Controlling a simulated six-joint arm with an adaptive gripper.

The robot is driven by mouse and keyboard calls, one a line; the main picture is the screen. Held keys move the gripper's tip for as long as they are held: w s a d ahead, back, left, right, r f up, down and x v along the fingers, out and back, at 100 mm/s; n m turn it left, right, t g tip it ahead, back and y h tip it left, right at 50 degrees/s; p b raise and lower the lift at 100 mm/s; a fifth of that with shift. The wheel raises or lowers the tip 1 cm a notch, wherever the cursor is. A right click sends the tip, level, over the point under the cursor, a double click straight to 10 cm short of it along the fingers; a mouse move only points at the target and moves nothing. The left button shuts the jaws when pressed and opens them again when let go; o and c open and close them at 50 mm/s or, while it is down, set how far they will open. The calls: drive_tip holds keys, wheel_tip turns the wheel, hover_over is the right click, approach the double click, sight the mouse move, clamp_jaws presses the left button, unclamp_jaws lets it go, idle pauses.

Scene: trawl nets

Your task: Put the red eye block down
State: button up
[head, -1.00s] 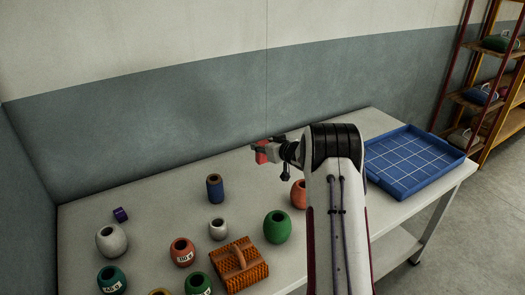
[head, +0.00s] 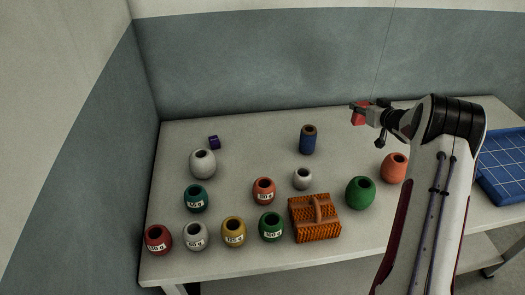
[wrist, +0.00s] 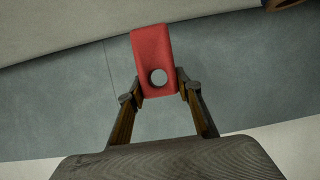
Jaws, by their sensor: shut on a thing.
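The red eye block (head: 360,115) is held in my gripper (head: 362,108) above the back part of the table (head: 240,140). In the wrist view the block (wrist: 152,50) is a red slab with rounded edges and a round hole near its lower end. The two fingers of my gripper (wrist: 159,88) are shut on its lower end, one on each side. The block is clear of the table in the head view, though the exact height is hard to tell.
A blue cylinder (head: 307,140) stands left of the gripper. A salmon float (head: 394,168), a green float (head: 360,193) and an orange brush-like block (head: 315,218) are nearer. Several weight-marked floats stand front left. A blue gridded tray (head: 503,165) is at right. A purple cube (head: 214,142) lies back left.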

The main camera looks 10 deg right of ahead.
drive_tip(key=w+a+r+n+g+y, duration=0.15)
drive_tip(key=a+n+y, duration=0.35)
drive_tip(key=a, duration=1)
drive_tip(key=w+a+n+g+y, duration=0.25)
drive_tip(key=a+n+y, duration=0.2)
drive_tip(key=a, duration=0.95)
drive_tip(key=s+a+f+n+g+y, duration=0.1)
drive_tip(key=s+a+n+g+y, duration=0.1)
drive_tip(key=a, duration=0.7)
drive_tip(key=s+n+g, duration=0.1)
drive_tip(key=s+g, duration=0.1)
drive_tip(key=shift+s+a+f+n+g, duration=0.25)
drive_tip(key=shift+s+a+n+g, duration=0.05)
drive_tip(key=shift+s+a+n, duration=0.1)
drive_tip(key=shift+y, duration=0.35)
wheel_tip(320, 180, down, 6)
drive_tip(key=shift+f, duration=0.2)
drive_tip(key=shift+f, duration=1.8)
drive_tip(key=shift+f, duration=0.15)
